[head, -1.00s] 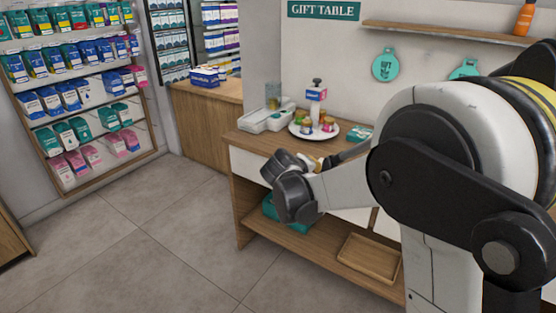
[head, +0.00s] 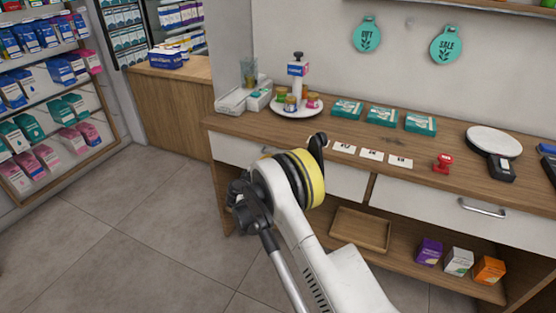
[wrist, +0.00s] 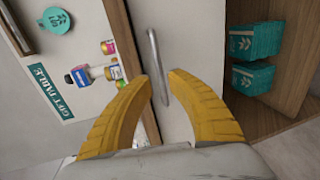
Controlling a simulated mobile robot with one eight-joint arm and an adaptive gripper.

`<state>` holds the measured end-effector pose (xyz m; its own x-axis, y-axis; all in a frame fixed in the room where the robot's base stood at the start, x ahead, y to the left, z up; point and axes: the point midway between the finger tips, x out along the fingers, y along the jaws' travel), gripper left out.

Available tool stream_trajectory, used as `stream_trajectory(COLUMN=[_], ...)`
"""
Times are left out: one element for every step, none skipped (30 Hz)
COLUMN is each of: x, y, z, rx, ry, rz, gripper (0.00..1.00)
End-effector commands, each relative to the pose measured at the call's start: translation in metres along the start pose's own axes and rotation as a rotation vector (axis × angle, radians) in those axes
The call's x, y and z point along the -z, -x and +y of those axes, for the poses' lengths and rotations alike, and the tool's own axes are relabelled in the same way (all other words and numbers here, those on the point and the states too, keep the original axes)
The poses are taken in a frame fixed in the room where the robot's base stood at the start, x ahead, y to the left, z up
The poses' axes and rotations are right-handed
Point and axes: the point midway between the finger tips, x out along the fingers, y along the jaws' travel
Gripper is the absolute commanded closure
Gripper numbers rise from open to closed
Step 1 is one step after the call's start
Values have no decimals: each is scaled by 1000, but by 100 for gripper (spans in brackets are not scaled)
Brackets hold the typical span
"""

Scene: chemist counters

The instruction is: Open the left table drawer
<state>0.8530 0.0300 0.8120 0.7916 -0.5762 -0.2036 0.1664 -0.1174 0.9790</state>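The left table drawer (head: 235,147) has a white front under the wooden tabletop and looks shut in the head view, though my arm covers much of it. In the wrist view its pale front (wrist: 186,112) is close ahead, turned sideways in the picture. A slim metal bar handle (wrist: 153,45) runs down between my fingertips in that view. My gripper (wrist: 160,80) is open, its yellow fingers on either side of the handle. I cannot tell whether they reach around it or touch it. In the head view my arm hides the gripper.
The right drawer (head: 430,202) is shut. The tabletop (head: 230,122) holds a white plate (head: 278,109) with small jars, teal boxes (head: 381,116), cards and a red stamp (head: 443,162). Below, a shelf carries a wooden tray (head: 360,230) and several cartons. The floor at left is clear.

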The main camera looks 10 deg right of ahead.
Motion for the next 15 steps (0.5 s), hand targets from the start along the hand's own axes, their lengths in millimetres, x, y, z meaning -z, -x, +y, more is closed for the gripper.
stream_trajectory(x=[-1, 0, -1, -1, 0, 0, 0, 0, 0, 0, 0, 0, 0, 0, 0], y=[-12, -18, -25, -30, -35, -41, -45, -48, -52, -54, -56, -58, -58, -59, -59], z=[-4, -4, -4, -3, -3, -3, -3, -2, -2, -2, -1, -1, 0, 0, 0], rx=[0, 0, 1, 1, 1, 1, 1, 1, 1, 1, 1, 1, 1, 1, 1], ry=[-1, -1, -1, -1, -1, -1, -2, -2, -2, -1, -1, -1, -1, -1, -1], rz=[-1, -1, -2, -2, -1, 0, 0, 0, -1, 0, 0, 0, 1, 1, 1], gripper=[80, 80, 80, 80, 80, 80, 80, 80, 80, 80, 80, 80, 80, 80, 80])
